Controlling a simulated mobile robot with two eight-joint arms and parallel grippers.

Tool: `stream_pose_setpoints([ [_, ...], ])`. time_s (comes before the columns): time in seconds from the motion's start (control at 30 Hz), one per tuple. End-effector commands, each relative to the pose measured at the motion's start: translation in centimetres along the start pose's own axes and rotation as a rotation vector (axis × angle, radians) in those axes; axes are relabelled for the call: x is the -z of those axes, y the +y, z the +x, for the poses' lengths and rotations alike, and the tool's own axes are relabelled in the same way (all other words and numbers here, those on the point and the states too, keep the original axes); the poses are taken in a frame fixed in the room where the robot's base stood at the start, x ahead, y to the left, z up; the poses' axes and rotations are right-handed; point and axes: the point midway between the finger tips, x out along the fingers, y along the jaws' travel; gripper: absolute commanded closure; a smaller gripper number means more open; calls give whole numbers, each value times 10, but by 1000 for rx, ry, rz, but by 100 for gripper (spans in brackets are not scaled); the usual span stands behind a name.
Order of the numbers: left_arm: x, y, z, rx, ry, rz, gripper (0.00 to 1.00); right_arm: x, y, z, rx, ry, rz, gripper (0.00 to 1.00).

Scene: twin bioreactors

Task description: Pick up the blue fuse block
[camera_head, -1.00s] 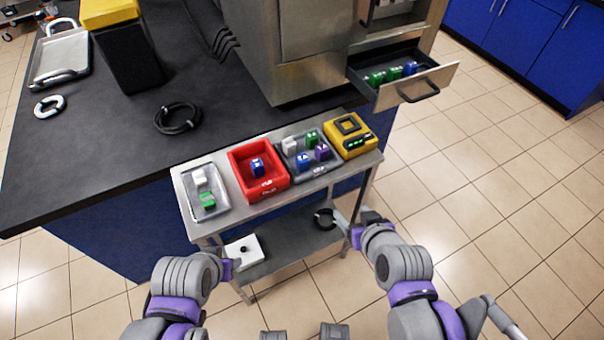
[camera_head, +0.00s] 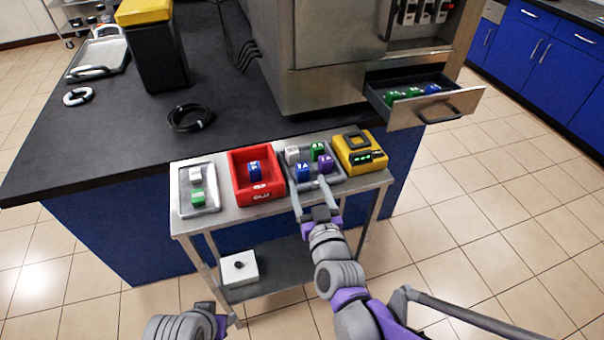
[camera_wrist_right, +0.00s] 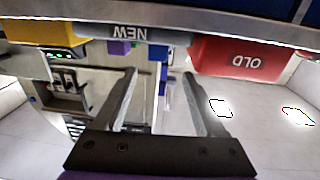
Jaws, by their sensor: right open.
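A blue fuse block (camera_head: 304,171) sits in the front left of the grey tray (camera_head: 334,181), with a white, a green and a purple block. Another blue block (camera_head: 254,168) lies in the red bin (camera_head: 262,191) marked OLD. My right gripper (camera_head: 309,184) is open and empty at the grey tray's front edge, its fingers pointing at the blue block. In the right wrist view, the open fingers (camera_wrist_right: 159,74) point towards the tray (camera_wrist_right: 148,35) marked NEW, seen upside down. Only part of my left arm shows at the bottom; its gripper is out of view.
The steel cart (camera_head: 222,220) also carries a light tray (camera_head: 213,208) with white and green blocks and a yellow device (camera_head: 369,144). An open drawer (camera_head: 440,108) with several blocks juts out behind. A white box (camera_head: 239,267) stands on the lower shelf.

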Motion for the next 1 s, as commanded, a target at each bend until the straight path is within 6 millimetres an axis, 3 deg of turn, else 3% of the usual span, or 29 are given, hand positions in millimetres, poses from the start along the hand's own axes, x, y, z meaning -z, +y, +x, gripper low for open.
stream_pose_setpoints([
  [0.5,-5,0,12,0,-5,0,50,-11,4,57,1,-2,0,28],
  [0.77,-5,0,12,0,-5,0,50,-10,4,60,1,-1,0,28],
  [1.0,-5,0,12,0,-5,0,50,-10,4,59,1,-1,0,67],
])
